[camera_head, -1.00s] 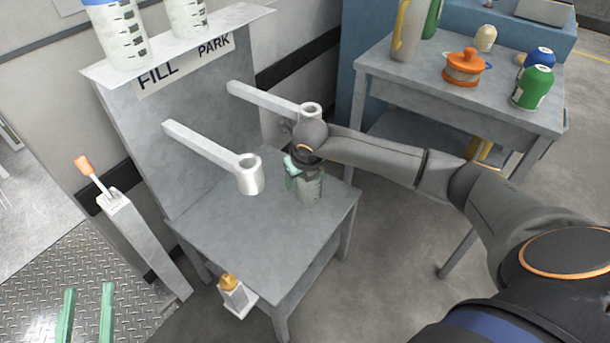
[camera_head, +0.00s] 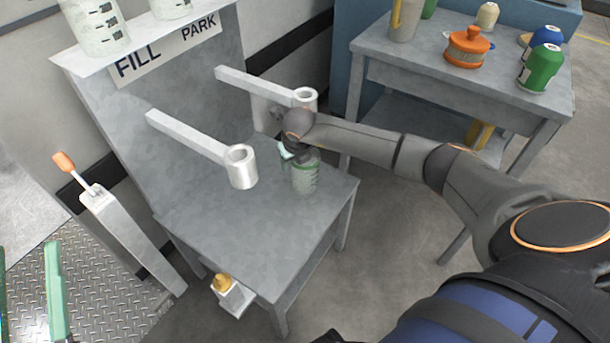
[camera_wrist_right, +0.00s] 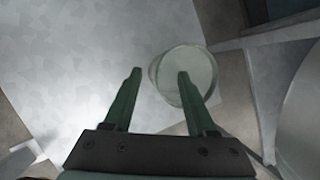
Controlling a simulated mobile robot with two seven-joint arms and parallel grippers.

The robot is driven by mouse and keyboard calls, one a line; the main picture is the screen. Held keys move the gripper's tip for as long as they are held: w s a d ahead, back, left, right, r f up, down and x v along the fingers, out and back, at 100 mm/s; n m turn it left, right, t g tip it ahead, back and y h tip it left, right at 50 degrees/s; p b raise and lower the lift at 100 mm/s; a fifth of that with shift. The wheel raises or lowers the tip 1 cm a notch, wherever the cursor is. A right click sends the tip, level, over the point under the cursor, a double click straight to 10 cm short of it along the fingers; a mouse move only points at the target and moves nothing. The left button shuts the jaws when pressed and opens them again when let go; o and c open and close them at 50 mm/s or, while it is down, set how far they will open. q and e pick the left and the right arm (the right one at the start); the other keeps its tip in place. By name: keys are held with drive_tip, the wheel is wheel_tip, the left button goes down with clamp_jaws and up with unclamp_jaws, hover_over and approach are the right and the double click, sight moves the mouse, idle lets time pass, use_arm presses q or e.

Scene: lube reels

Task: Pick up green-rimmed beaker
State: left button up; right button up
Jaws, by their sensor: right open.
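The green-rimmed beaker (camera_head: 305,178) is a clear, greenish vessel standing upright on the grey bench (camera_head: 240,225), near its right edge. My right gripper (camera_head: 291,153) is low over it, at its upper left, partly hidden behind the wrist. In the right wrist view, the beaker (camera_wrist_right: 178,62) lies under and around the right finger, and the left finger is clear of it on the left. The right gripper's fingers (camera_wrist_right: 160,72) are apart with nothing clamped. My left gripper (camera_head: 27,250) shows at the lower left edge as two separated green fingers, empty.
Two arms with ring ends, the front one (camera_head: 241,168) and the rear one (camera_head: 305,97), jut over the bench close to my right gripper. Marked beakers (camera_head: 100,28) stand on the shelf above. A side table (camera_head: 400,60) holds bottles and an orange pot (camera_head: 468,47).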

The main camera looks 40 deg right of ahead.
drive_tip(key=shift+w+f, duration=0.1)
drive_tip(key=shift+f, duration=0.2)
drive_tip(key=b+x, duration=0.1)
drive_tip(key=x, duration=0.2)
drive_tip(key=shift+b, duration=0.3)
drive_tip(key=shift+w+f, duration=0.25)
drive_tip(key=shift+f, duration=0.2)
use_arm(q)
drive_tip(key=s+r+m+h, duration=0.2)
drive_tip(key=h, duration=0.1)
drive_tip(key=s+r+m+h, duration=0.1)
drive_tip(key=shift+s+d+r+h+b, duration=0.2)
drive_tip(key=shift+s+d+h+b, duration=0.1)
drive_tip(key=shift+s+d+h, duration=0.1)
use_arm(e)
drive_tip(key=shift+w+d+f, duration=0.1)
drive_tip(key=shift+w+f, duration=0.1)
drive_tip(key=shift+f, duration=0.15)
drive_tip(key=shift+c, duration=0.2)
clamp_jaws()
